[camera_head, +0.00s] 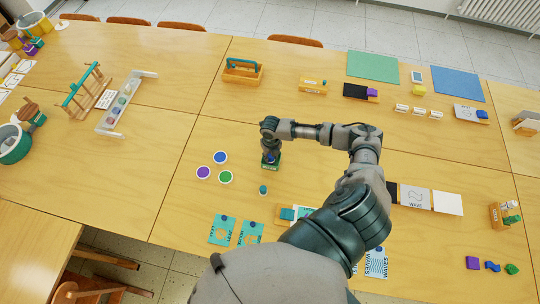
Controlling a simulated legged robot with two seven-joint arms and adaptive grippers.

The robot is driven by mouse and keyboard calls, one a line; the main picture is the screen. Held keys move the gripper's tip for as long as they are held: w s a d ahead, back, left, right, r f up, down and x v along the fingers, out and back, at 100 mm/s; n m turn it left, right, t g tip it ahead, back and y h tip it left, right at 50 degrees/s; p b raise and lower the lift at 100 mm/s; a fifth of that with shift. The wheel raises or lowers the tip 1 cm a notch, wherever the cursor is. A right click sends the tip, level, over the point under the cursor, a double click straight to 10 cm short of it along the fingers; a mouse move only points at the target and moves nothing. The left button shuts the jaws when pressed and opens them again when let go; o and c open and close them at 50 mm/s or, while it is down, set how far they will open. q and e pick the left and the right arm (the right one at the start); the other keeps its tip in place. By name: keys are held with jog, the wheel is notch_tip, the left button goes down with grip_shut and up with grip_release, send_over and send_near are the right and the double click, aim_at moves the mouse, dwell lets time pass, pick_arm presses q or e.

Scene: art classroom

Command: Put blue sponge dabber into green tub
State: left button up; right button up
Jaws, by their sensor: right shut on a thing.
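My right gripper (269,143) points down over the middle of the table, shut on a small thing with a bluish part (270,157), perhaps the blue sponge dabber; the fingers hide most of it. A dark green block with a pale label (271,166) is directly below the fingers; whether the held thing touches it I cannot tell. To the left are three round, white-rimmed pieces, perhaps tubs: a green one (225,177), a blue one (220,157) and a purple one (203,172). The green one is apart from the gripper. My left gripper is out of view.
A small teal-topped piece (263,190) stands in front of the gripper. Teal cards (222,229) lie near the front edge. A wooden caddy (243,71) is behind. My right arm covers part of the table at centre right. Wood left of the round pieces is clear.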

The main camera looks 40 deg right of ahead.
jog(key=shift+d+f, duration=0.15)
jog(key=shift+d, duration=0.35)
jog(key=shift+d+f, duration=0.1)
jog(key=shift+d, duration=0.15)
jog(key=o, duration=1)
jog(key=shift+a, duration=0.2)
jog(key=shift+o, duration=0.5)
jog(key=shift+a+r, duration=0.2)
jog(key=shift+a, duration=0.2)
jog(key=shift+o, duration=0.9)
jog(key=shift+d+f, duration=0.1)
jog(key=shift+d, duration=0.3)
jog(key=shift+a+r+p, duration=0.2)
jog(key=shift+r+p, duration=0.45)
jog(key=shift+r, duration=0.05)
jog(key=shift+r+p, duration=0.85)
jog(key=shift+r, duration=0.05)
jog(key=shift+d+r+p, duration=0.2)
jog(key=shift+r+p, duration=0.8)
jog(key=shift+p, duration=0.1)
pick_arm(q)
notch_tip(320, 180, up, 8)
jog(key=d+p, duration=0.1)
jog(key=p, duration=0.1)
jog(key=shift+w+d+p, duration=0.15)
jog(key=shift+p, duration=0.2)
pick_arm(e)
jog(key=shift+a+r, duration=0.2)
jog(key=shift+r, duration=1.3)
